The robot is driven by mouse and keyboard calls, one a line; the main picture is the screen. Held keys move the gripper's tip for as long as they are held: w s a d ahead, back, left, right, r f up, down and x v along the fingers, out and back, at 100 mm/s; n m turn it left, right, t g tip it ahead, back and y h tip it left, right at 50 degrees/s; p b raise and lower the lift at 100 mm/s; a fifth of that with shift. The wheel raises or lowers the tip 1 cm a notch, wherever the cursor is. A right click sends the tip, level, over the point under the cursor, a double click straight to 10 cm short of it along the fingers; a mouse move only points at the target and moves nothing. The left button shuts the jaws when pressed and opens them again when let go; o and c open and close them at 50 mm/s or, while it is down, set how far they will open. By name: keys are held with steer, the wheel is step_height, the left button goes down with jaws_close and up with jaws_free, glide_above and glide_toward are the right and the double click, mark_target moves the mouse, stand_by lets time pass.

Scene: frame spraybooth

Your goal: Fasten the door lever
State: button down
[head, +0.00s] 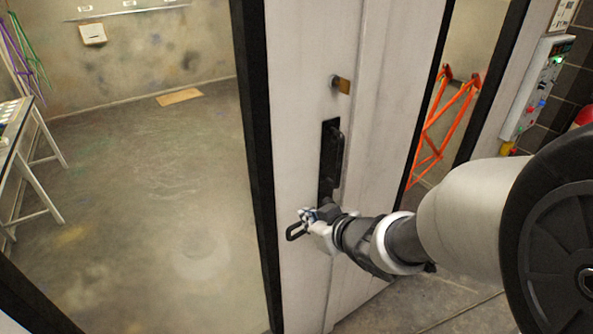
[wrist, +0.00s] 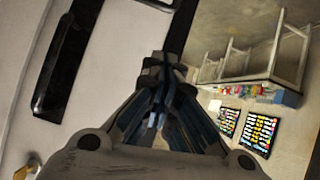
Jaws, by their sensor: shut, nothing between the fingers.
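The door lever (head: 338,158) is a black handle on a black plate, mounted on the white door (head: 305,120) in the head view. It stands roughly upright, in line with its plate. In the wrist view the lever (wrist: 55,75) lies to the left of the fingers, apart from them. My gripper (head: 296,230) is below and left of the lever, in front of the lower door face. In the wrist view my gripper (wrist: 160,65) has its fingers together with nothing between them. The lower end of the plate is close behind my wrist and partly hidden by it.
A brass fitting (head: 341,85) sits above the lever. The door's dark edge (head: 257,160) borders the open booth floor (head: 165,190). A table (head: 22,130) stands at left. Orange racks (head: 447,115) show behind glass, and a control box (head: 540,85) is at right.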

steer(key=s+d+f+b+x, duration=0.1)
steer(key=f+b+x, duration=0.1)
steer(key=x, duration=1)
steer(key=shift+w+f+b, duration=0.3)
steer(key=shift+f+b, duration=0.05)
steer(key=shift+b, duration=0.25)
